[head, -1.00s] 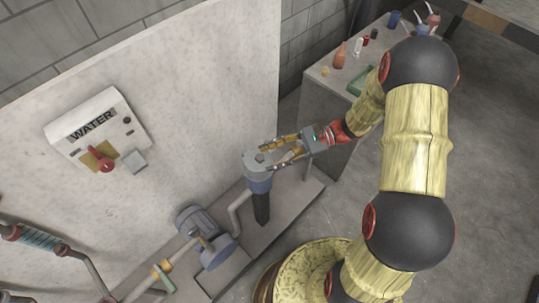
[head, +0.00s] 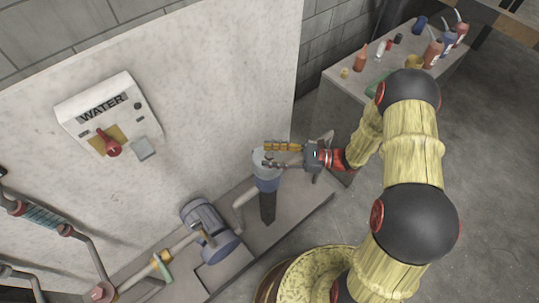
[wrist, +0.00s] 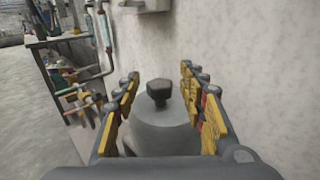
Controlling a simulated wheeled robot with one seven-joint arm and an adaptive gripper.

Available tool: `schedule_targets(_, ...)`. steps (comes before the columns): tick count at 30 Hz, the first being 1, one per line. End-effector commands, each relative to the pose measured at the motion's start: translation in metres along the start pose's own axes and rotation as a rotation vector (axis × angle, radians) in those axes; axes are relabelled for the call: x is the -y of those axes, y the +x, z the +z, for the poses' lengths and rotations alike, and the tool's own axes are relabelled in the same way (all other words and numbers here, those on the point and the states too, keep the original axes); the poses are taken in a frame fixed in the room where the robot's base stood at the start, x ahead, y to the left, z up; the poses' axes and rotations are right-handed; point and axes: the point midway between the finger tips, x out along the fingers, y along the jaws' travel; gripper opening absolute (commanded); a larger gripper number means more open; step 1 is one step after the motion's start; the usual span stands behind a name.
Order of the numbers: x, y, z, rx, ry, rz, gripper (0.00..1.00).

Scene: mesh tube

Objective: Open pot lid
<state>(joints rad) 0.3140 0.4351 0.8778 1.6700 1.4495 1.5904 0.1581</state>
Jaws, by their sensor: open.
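The pot (head: 268,181) is a blue-grey upright cylinder on a dark narrow base, standing by the pale wall panel. Its grey lid (wrist: 160,127) fills the middle of the wrist view and has a dark, blocky knob (wrist: 160,91) on top. My gripper (head: 267,154) reaches in from the right at the pot's top. It is open, with one yellow-padded finger on each side of the lid and knob in the wrist view. I see gaps beside the knob; whether the fingers touch the lid's sides I cannot tell. The fingers partly hide the lid in the head view.
A WATER box (head: 108,115) with a red handle hangs on the wall panel. A blue-grey motor (head: 208,226) and pipes (head: 155,262) stand left of the pot. A grey bench (head: 350,100) with bottles stands behind my arm. Open floor (head: 480,190) lies to the right.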

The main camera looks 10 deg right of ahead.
Motion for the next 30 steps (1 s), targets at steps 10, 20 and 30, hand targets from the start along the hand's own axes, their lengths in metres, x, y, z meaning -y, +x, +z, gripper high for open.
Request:
schedule_targets(10, 0.0, 0.0071, 0.0006, 0.0, 0.0, 0.0, 0.42)
schedule_targets(20, -0.0001, 0.0069, 0.0004, 0.0, 0.0, 0.0, 0.25)
schedule_targets(30, 0.0, 0.0068, 0.0004, 0.0, -0.001, 0.0, 0.05)
